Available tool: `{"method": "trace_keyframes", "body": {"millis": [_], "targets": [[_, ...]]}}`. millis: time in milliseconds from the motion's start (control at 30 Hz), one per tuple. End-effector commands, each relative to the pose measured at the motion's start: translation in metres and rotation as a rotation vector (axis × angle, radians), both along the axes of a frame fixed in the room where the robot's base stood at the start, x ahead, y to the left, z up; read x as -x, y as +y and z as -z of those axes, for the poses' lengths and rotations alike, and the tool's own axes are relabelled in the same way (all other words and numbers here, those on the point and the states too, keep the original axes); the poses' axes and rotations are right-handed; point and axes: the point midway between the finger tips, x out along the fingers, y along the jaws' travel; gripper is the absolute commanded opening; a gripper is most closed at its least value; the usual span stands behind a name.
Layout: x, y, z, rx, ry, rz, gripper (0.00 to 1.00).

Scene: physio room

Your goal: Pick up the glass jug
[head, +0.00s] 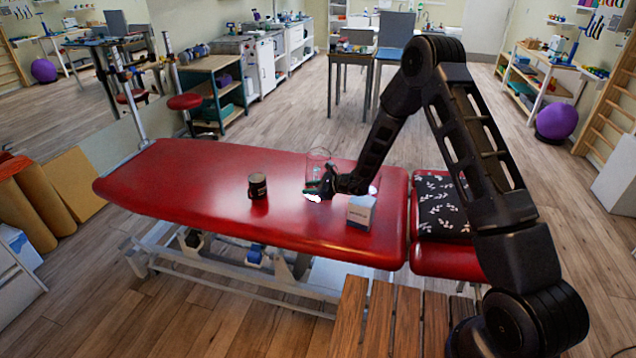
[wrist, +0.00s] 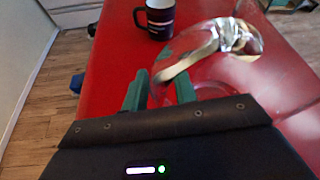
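The clear glass jug (head: 319,158) stands on the red treatment table (head: 190,185). In the wrist view the jug's curved handle (wrist: 190,62) reaches back toward my gripper (wrist: 160,88). The two green fingers are apart, with the lower end of the handle showing between or just in front of them. I cannot tell whether they touch the glass. In the head view my gripper (head: 318,187) is low over the table at the jug's near side, hiding part of it.
A dark mug (head: 257,187) stands left of the jug and also shows in the wrist view (wrist: 160,18). A black patterned cushion (head: 442,205) lies farther right. The table's left part is clear.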

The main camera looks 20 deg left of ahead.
Motion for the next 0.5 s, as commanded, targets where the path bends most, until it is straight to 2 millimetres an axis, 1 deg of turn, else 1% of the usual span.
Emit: {"method": "trace_keyframes", "body": {"millis": [33,100,133,500], "targets": [[0.0,-0.0001,-0.0001,0.0,0.0,0.0,0.17],[0.0,-0.0001,-0.0001,0.0,0.0,0.0,0.04],[0.0,-0.0001,-0.0001,0.0,0.0,0.0,0.0],[0.0002,-0.0001,-0.0001,0.0,0.0,0.0,0.0]]}}
